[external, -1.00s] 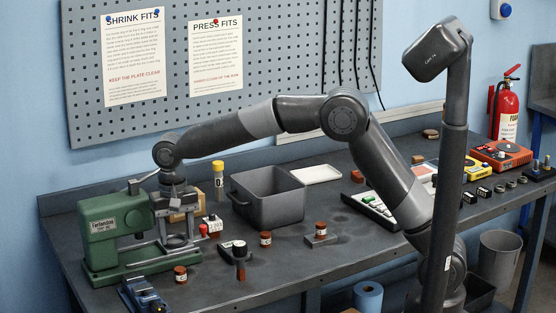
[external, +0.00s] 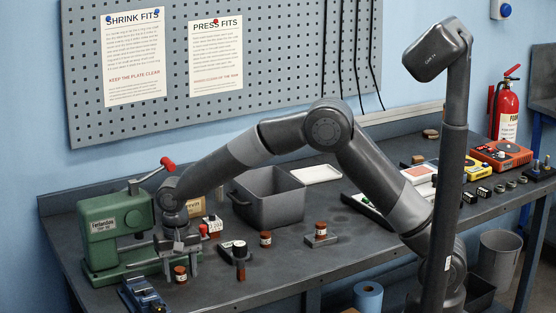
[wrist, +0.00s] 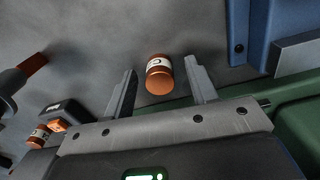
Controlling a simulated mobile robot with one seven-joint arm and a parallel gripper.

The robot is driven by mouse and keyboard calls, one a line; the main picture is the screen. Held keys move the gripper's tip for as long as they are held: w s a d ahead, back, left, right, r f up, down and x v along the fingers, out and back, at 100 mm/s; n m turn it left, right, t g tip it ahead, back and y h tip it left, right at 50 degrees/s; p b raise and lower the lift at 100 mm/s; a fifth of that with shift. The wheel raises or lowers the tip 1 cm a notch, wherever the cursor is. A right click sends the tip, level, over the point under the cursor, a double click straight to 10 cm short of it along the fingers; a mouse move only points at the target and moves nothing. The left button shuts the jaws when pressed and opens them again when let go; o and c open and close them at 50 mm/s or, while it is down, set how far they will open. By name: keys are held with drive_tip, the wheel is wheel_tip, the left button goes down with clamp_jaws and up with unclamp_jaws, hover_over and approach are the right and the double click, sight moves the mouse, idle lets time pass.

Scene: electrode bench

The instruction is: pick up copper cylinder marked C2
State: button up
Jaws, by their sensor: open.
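A copper cylinder with a white label (external: 181,274) stands on the bench in front of the green press. In the wrist view the copper cylinder (wrist: 159,74) lies between my fingertips, with clear space on both sides; its label shows a "C", but I cannot read a number. My gripper (external: 178,266) is open, low over this cylinder; its two fingers also show in the wrist view (wrist: 160,80). Two more copper cylinders stand to the right, one on the bench (external: 265,238) and one on a small dark base (external: 321,228). Their marks are too small to read.
The green press (external: 103,232) stands close to the left of my gripper, its red-tipped lever (external: 167,163) raised. A blue vice (external: 143,294) is at the front left. A dark fixture with a post (external: 239,254) stands to the right. A grey bin (external: 269,192) is behind.

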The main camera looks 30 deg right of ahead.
drive_tip(key=shift+c, duration=0.2)
clamp_jaws()
idle(0.3)
drive_tip(key=shift+r, duration=0.15)
